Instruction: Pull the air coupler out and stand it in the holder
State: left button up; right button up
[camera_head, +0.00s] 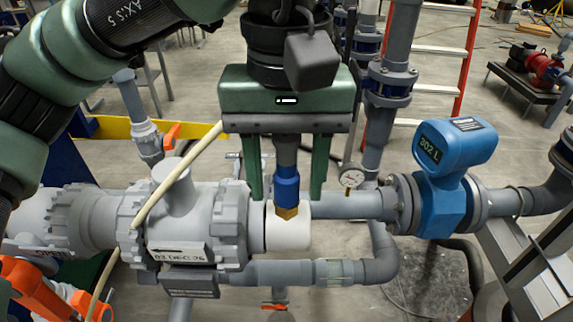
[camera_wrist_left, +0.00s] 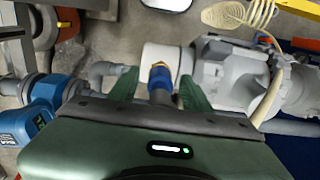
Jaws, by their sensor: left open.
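The air coupler (camera_head: 287,185) has a blue body with a brass end below and a grey stem above. It stands upright, its brass end at the white collar (camera_head: 290,232) on the grey pipework. Whether it is seated there is unclear. My left gripper (camera_head: 286,196) points down with its green fingers open, one on each side of the coupler. Gaps show between fingers and coupler. The coupler also shows between the fingers in the left wrist view (camera_wrist_left: 161,82). I cannot make out the holder. My right gripper is not in view.
A large grey valve body (camera_head: 190,225) lies left of the coupler, with a cream hose (camera_head: 175,180) passing in front. Orange handles (camera_head: 40,285) are at lower left. A red ladder (camera_head: 465,60) stands behind.

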aim_at(287, 136)
pick_arm(q)
jog(key=shift+c, duration=0.3)
grip_shut()
dwell(0.8)
jog(key=shift+r, duration=0.1)
jog(key=shift+r+p, duration=2.3)
jog(key=shift+r, duration=0.65)
